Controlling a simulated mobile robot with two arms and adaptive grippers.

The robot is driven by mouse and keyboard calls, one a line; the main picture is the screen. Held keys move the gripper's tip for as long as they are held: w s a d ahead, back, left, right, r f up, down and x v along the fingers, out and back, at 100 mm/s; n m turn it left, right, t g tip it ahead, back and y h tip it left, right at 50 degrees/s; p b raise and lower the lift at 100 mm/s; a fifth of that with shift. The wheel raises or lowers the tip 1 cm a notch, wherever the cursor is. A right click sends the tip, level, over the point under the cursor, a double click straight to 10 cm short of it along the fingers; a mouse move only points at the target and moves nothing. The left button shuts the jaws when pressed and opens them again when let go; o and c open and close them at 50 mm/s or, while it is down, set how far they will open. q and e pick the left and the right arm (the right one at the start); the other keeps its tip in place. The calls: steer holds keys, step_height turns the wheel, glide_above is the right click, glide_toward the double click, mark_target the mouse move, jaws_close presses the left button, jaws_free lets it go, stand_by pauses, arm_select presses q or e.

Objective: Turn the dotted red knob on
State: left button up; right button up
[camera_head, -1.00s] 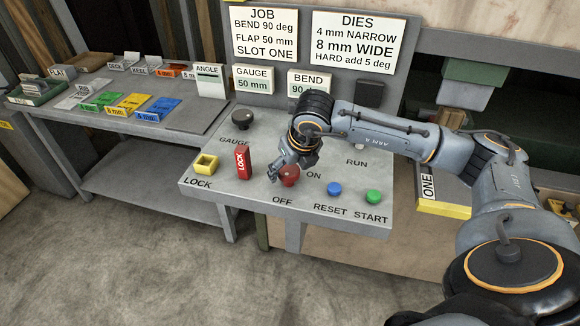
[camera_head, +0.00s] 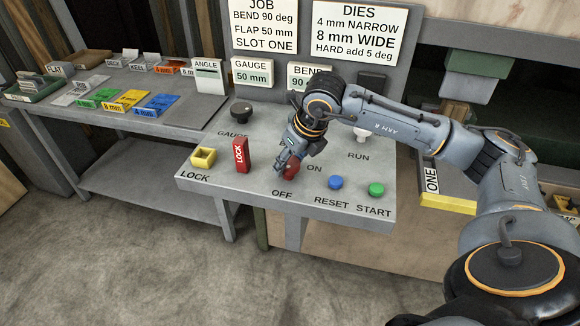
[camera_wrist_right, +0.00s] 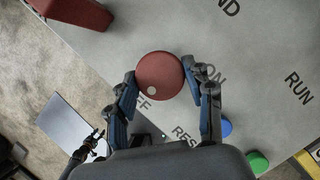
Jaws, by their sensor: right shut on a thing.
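The red knob (camera_head: 292,168) sits on the grey sloping panel between the words ON and OFF. In the right wrist view the round red knob (camera_wrist_right: 160,74) has a white dot near its lower edge, on the side of the partly covered OFF word. My right gripper (camera_head: 284,167) is shut on the knob; in the wrist view its two fingers (camera_wrist_right: 160,84) are at the knob's left and right sides. What looks like my left gripper (camera_wrist_right: 92,142) shows small and dark at the lower left of the wrist view, beside a grey sheet; its jaws are unclear.
A red LOCK block (camera_head: 241,155) and yellow square socket (camera_head: 203,158) stand left of the knob. Blue RESET (camera_head: 335,183) and green START (camera_head: 376,189) buttons are to its right. A black GAUGE knob (camera_head: 241,113) is behind. A side table (camera_head: 190,128) holds coloured blocks.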

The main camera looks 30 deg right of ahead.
steer(key=n+b, duration=0.1)
steer(key=n+y+b, duration=0.1)
steer(key=shift+w+d+f+n, duration=0.1)
steer(key=shift+d+f+n, duration=0.05)
steer(key=shift+n, duration=0.25)
steer(key=n+g+y+b, duration=0.1)
steer(key=n, duration=0.2)
steer(key=shift+n+b, duration=0.3)
steer(key=n, duration=0.1)
steer(key=n+g+y, duration=0.1)
steer(key=n, duration=0.1)
steer(key=shift+w+d+r+n, duration=0.1)
steer(key=shift+w+r+n, duration=0.1)
steer(key=shift+n, duration=0.1)
steer(key=shift+n+g+y+b, duration=0.4)
steer(key=shift+n+g, duration=0.6)
steer(key=shift+n, duration=1.6)
steer(key=o, duration=1.1)
steer(key=shift+o, duration=0.2)
steer(key=v, duration=1.2)
